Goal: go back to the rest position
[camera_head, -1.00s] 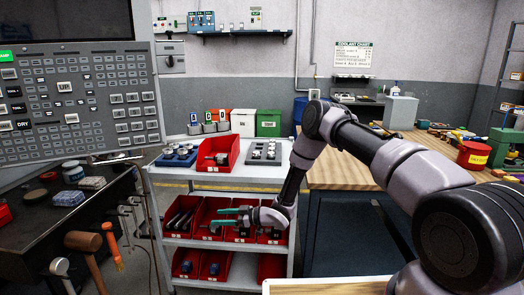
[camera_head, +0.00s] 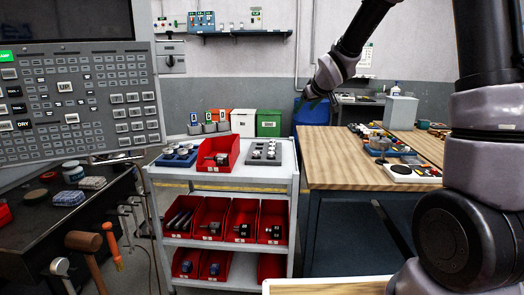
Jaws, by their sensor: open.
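My gripper (camera_head: 311,102) is raised above the left end of the wooden bench, in front of a blue drum (camera_head: 308,115). It is small and dark here, with its fingers pointing down and left. It is open and nothing shows in it. My arm rises at the right side of the view and bends down from the top edge to the gripper. The gripper is apart from the shelf cart (camera_head: 292,205), which stands lower and to the left.
The cart holds a red bin (camera_head: 232,150) on top and several red bins with parts on its lower shelves. The wooden bench (camera_head: 335,165) has a clear left part and tools farther right. A machine control panel (camera_head: 75,100) fills the left. Green (camera_head: 268,124) and white boxes stand behind the cart.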

